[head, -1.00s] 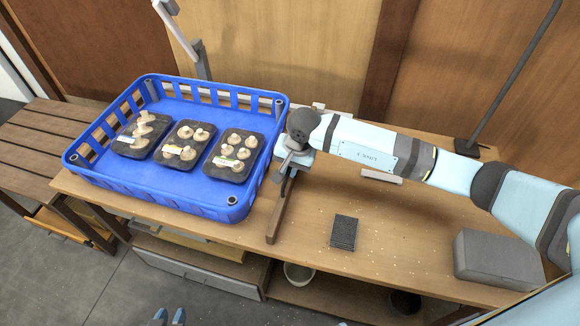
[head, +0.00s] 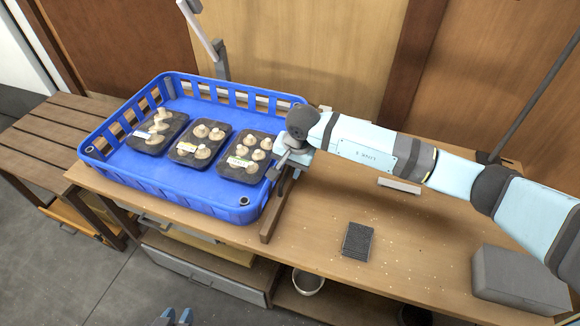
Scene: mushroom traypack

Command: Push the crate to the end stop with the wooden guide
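The blue crate (head: 170,197) lies at the left end of the workbench and holds three black trays of mushrooms: left (head: 152,144), middle (head: 186,159) and right (head: 236,174). The dark wooden guide (head: 270,226) lies along the crate's right side, very close to it; I cannot tell whether they touch. My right gripper (head: 284,168) is over the guide, apparently shut on its upright grip, with the contact partly hidden. I cannot make out the end stop clearly.
A slatted wooden bench (head: 40,143) stands left of the workbench (head: 330,215). A dark pad (head: 357,240), a grey box (head: 515,281) and a pale bar (head: 399,186) lie to the right. A grey post (head: 219,60) rises behind the crate.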

